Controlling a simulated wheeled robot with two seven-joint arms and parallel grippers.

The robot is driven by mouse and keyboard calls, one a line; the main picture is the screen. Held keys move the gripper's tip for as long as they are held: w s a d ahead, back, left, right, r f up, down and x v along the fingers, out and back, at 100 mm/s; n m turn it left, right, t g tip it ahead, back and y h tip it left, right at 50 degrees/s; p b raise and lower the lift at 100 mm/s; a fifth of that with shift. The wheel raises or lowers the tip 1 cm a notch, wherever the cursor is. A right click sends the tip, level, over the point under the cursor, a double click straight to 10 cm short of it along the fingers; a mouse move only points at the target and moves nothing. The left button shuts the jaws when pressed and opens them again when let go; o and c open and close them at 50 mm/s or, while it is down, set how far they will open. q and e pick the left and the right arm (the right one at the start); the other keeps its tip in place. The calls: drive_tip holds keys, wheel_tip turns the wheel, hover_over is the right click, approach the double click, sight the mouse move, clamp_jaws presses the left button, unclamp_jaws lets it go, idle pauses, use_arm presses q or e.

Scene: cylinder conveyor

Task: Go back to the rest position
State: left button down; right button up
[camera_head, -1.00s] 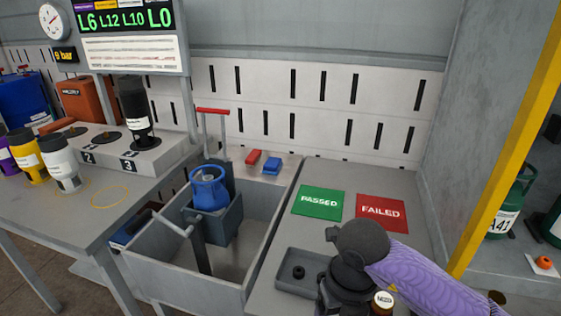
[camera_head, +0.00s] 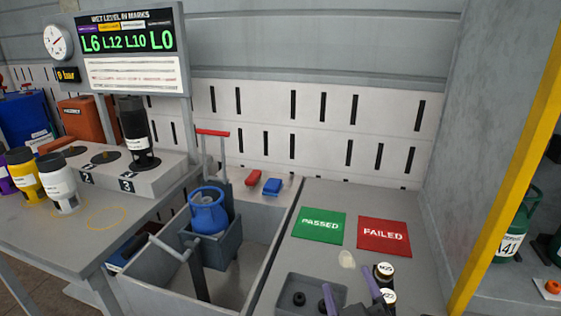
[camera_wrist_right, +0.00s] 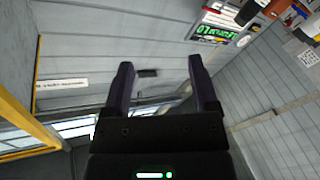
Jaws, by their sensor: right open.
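My right gripper (camera_head: 351,293) is low at the bottom edge of the head view. Its two purple fingers are apart and point up, with nothing seen between them. The right wrist view also shows the open fingers (camera_wrist_right: 160,62) empty, with walls and panels beyond. My left gripper is in neither view. No rest position is marked in the frames.
A grey tray (camera_head: 278,308) with black round parts and two small white-topped jars (camera_head: 384,272) are close to my right gripper. Green PASSED (camera_head: 318,226) and red FAILED (camera_head: 383,236) plates lie behind. A blue cylinder (camera_head: 208,212) sits in the grey tub (camera_head: 268,262).

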drive_tip(key=s+d+f+m+g+h, duration=0.2)
drive_tip(key=s+f+g, duration=0.1)
drive_tip(key=f, duration=0.2)
drive_tip(key=s+d+f+m+g+h, duration=0.1)
drive_tip(key=s+d+f+m+g, duration=0.15)
drive_tip(key=f+g, duration=0.2)
drive_tip(key=s+f+g+y, duration=0.1)
drive_tip(key=s+f+g, duration=0.3)
drive_tip(key=s, duration=0.4)
drive_tip(key=s+f+g, duration=0.5)
drive_tip(key=s, duration=0.2)
drive_tip(key=s+d+f, duration=0.1)
drive_tip(key=s+f, duration=0.2)
drive_tip(key=f, duration=1.5)
drive_tip(key=s+d+f+g, duration=0.2)
drive_tip(key=s+d+f, duration=0.2)
drive_tip(key=s+f, duration=0.5)
drive_tip(key=s, duration=0.4)
drive_tip(key=shift+s+f, duration=0.15)
